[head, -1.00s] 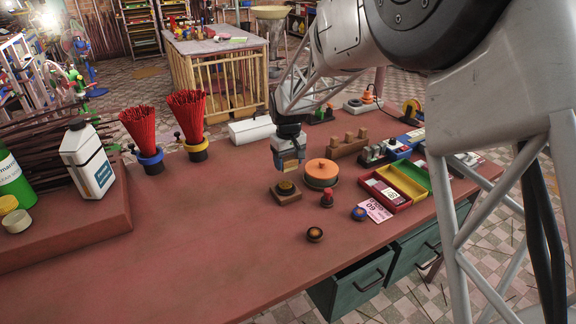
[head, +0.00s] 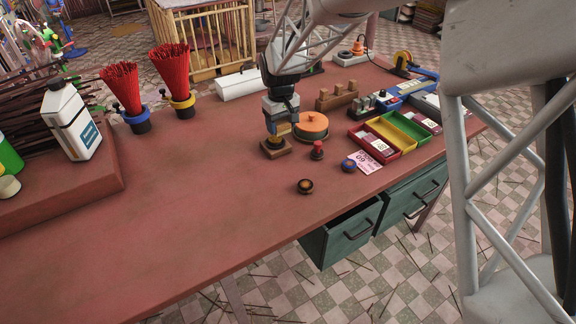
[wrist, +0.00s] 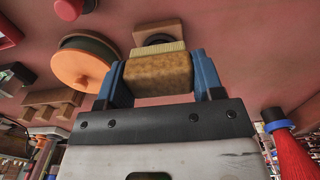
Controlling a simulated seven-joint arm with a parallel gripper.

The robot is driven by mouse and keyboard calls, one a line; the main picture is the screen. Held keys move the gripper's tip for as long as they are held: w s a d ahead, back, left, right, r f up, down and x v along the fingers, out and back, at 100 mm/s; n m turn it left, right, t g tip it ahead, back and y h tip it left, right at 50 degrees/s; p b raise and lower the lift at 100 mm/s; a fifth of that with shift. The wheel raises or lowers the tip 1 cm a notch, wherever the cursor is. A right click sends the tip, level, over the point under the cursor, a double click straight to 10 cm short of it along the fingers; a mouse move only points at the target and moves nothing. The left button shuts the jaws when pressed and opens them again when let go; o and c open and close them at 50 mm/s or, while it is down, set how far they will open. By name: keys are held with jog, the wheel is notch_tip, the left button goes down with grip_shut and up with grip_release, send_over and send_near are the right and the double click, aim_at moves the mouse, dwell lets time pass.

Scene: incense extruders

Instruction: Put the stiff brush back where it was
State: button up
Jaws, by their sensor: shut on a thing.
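My gripper (head: 280,126) points down over the worktable. In the wrist view its two blue fingers (wrist: 160,80) are shut on the stiff brush (wrist: 157,76), a brown block with short pale bristles. In the head view only a yellowish bit of the brush (head: 281,130) shows between the fingers. Just beyond the bristles is a square wooden block (wrist: 150,27) with a dark round piece on it. That block (head: 276,152) is directly below the gripper in the head view. I cannot tell whether bristles and block touch.
An orange-topped round tin (head: 312,122) stands close right of the gripper. A red knob (head: 317,150), a dark round piece (head: 305,186) and a blue one (head: 348,165) lie in front. Coloured trays (head: 402,128) are at right. The left-front tabletop is clear.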

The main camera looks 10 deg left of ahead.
jog(key=s+d+f, duration=0.2)
jog(key=s+d, duration=0.1)
jog(key=s, duration=0.2)
jog(key=s+d+f, duration=0.2)
jog(key=s+d, duration=0.2)
jog(key=s, duration=0.2)
jog(key=s+d+f, duration=0.2)
jog(key=s+d, duration=0.1)
jog(key=s, duration=0.3)
jog(key=shift+s+d+f, duration=0.25)
jog(key=shift+d, duration=0.1)
send_over(289, 168)
jog(key=shift+f, duration=0.7)
jog(key=shift+f, duration=0.1)
jog(key=shift+f, duration=1.7)
jog(key=shift+f, duration=0.1)
jog(key=o, duration=1)
